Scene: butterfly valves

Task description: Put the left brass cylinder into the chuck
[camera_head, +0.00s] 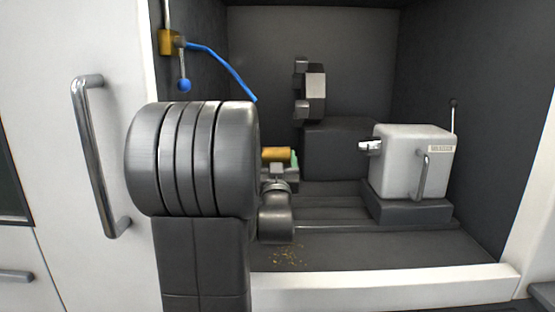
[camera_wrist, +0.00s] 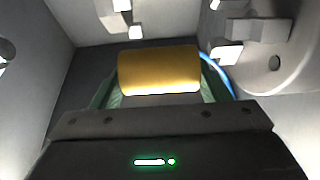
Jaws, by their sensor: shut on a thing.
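The brass cylinder (camera_head: 276,154) is held lying sideways in my gripper (camera_head: 279,165), inside the machine's enclosure. In the wrist view the cylinder (camera_wrist: 159,70) lies across the jaws, with green finger pads (camera_wrist: 104,90) showing at its sides. The grey chuck (camera_head: 312,92) with stepped jaws is on the headstock at the back, above and to the right of the cylinder in the head view. The chuck (camera_wrist: 272,60) also seems to show at the upper right of the wrist view. The cylinder is apart from it. My arm hides the enclosure's left part.
A grey tailstock (camera_head: 412,160) with a handle stands on the right of the bed. A blue hose (camera_head: 222,66) hangs at the upper left from a brass block (camera_head: 167,42). Yellow chips (camera_head: 288,256) lie on the floor. A white sill (camera_head: 390,288) borders the opening.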

